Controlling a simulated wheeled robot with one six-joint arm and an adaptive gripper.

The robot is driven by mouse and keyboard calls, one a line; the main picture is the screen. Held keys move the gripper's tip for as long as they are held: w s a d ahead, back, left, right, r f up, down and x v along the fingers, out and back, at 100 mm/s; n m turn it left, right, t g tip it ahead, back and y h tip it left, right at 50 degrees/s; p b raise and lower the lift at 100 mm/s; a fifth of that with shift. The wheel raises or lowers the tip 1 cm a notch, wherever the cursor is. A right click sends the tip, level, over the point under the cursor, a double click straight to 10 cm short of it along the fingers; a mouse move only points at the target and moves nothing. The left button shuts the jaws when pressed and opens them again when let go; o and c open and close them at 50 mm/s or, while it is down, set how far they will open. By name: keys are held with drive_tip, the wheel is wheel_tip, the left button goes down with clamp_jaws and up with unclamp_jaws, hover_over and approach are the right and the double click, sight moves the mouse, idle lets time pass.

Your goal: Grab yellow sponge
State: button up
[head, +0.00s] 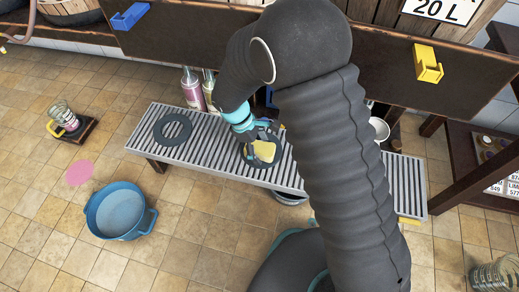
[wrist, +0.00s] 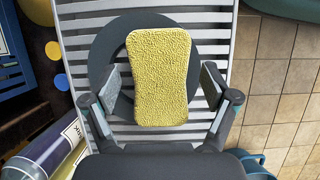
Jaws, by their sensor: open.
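The yellow sponge (wrist: 160,76) lies on a dark ring (wrist: 103,48) on the slatted metal bench in the wrist view. It is waisted, with its long side running up the picture. In the head view a part of the sponge (head: 264,151) shows by my gripper (head: 258,148), and my arm covers much of the area. In the wrist view my gripper (wrist: 162,80) is open, with one finger on each side of the sponge's lower half. Gaps seem to show between the fingers and the sponge. How high the fingers are above the bench is hard to tell.
Another dark ring (head: 162,142) lies on the bench (head: 214,126) to the left. Bottles (head: 192,90) stand behind the bench. A blue tub (head: 117,212) is on the floor in front. A white cup (head: 379,129) is behind my arm. The tiled floor at lower left is mostly clear.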

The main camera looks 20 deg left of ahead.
drive_tip(key=shift+f, duration=0.25)
idle(0.3)
drive_tip(key=c, duration=1)
